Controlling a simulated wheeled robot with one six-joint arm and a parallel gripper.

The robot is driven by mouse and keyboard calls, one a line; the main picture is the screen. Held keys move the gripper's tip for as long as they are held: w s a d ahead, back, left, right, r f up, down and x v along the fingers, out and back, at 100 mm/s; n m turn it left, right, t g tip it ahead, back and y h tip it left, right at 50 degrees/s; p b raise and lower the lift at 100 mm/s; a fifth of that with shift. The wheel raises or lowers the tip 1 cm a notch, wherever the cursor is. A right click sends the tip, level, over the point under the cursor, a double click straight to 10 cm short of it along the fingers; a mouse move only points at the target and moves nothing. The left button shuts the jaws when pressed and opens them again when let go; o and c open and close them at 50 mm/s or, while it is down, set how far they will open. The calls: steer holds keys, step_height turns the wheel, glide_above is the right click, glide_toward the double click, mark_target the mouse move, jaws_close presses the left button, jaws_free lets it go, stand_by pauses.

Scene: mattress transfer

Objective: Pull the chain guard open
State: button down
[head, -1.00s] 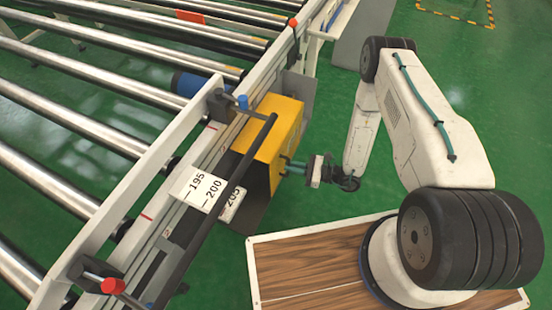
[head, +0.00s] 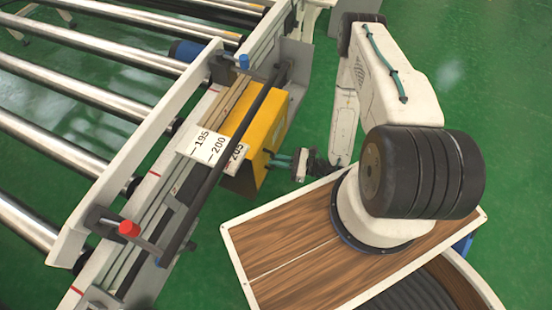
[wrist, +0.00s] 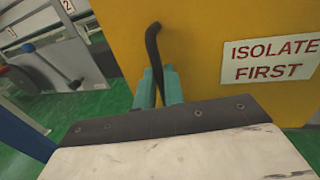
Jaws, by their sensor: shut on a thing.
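The chain guard is a yellow cover (head: 268,128) on the side of the roller conveyor, beside the scale label. It fills much of the wrist view (wrist: 208,28), with an "ISOLATE FIRST" sign (wrist: 268,61) on its face. A black bent handle (wrist: 153,42) stands out from that face. My gripper (head: 277,160) is at the guard's right side, with its teal fingers (wrist: 159,84) shut on the handle. The handle is hard to make out in the head view. A grey housing (head: 296,75) shows bare beyond the guard's far end.
A long dark bar (head: 222,150) runs above the guard along the conveyor rail. A red knob (head: 129,228) and a blue knob (head: 244,62) stand on the rail. A 195–205 scale label (head: 209,146) sits by the guard. Green floor lies open to the right.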

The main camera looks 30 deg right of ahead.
steer(key=shift+s, duration=0.1)
steer(key=c, duration=1.5)
jaws_free()
steer(key=v, duration=0.7)
steer(key=shift+s+d, duration=0.2)
steer(key=shift+d, duration=0.15)
